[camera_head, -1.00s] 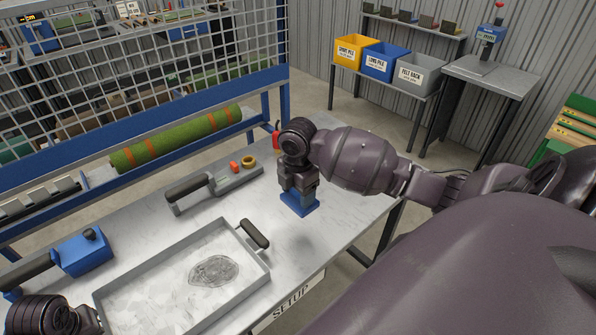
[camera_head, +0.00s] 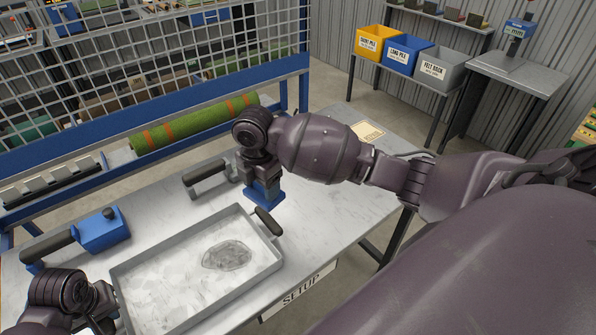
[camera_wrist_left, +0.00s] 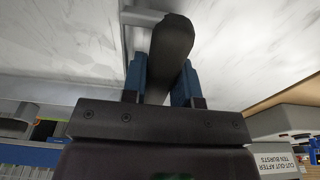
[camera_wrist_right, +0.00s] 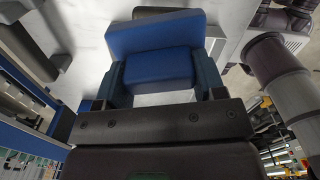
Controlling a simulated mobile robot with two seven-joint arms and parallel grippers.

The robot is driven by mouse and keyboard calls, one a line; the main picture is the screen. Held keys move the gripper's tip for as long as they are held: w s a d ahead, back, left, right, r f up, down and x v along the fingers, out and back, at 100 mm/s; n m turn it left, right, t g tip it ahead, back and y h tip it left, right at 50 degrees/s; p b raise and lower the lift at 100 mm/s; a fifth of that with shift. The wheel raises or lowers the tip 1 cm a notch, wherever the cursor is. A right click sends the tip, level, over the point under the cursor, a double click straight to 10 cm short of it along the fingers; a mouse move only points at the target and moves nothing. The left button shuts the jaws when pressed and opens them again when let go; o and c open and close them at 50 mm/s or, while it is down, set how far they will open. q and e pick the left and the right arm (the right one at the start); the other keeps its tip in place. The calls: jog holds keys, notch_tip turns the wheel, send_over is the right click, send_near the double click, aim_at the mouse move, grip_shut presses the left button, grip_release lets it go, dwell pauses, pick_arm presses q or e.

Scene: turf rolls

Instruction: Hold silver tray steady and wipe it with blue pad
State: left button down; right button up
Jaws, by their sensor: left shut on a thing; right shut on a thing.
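The silver tray (camera_head: 180,285) lies on the bench at the lower left in the head view, with a dark smudge (camera_head: 227,256) on its floor. It has a dark handle (camera_head: 268,221) at its right end. My left gripper (camera_wrist_left: 162,78) is shut on another dark tray handle (camera_wrist_left: 172,45), seen in the left wrist view. My right gripper (camera_head: 261,178) is shut on the blue pad (camera_head: 265,194), just beyond the tray's far right corner and outside the tray. The pad fills the upper middle of the right wrist view (camera_wrist_right: 153,65). The left fingertips are mostly hidden in the head view.
A blue block tool (camera_head: 103,232) with a dark handle lies left of the tray. A grey tool (camera_head: 210,182) with a dark handle lies behind it. A mesh guard (camera_head: 180,60) and a green roll (camera_head: 190,124) border the bench's far side.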

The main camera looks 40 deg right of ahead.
jog(key=a+f+n, duration=0.1)
jog(key=a+n, duration=0.3)
jog(key=a, duration=0.9)
jog(key=shift+s+a+f+n, duration=0.45)
jog(key=shift+a+f, duration=0.1)
jog(key=shift+f, duration=1)
jog(key=shift+s+a+f+n, duration=0.35)
jog(key=shift+s+a+f, duration=0.15)
jog(key=shift+f, duration=1.1)
jog(key=shift+s+a+f+n, duration=0.45)
jog(key=shift+a+f, duration=0.1)
jog(key=shift+f, duration=1)
jog(key=shift+d+f, duration=0.8)
jog(key=shift+d, duration=1.25)
jog(key=shift+a, duration=2.15)
jog(key=shift+w+d, duration=0.1)
jog(key=shift+w, duration=1.15)
jog(key=shift+w+d, duration=0.2)
jog(key=shift+w, duration=0.05)
jog(key=shift+d, duration=1.85)
jog(key=shift+a, duration=2)
notch_tip(320, 180, up, 8)
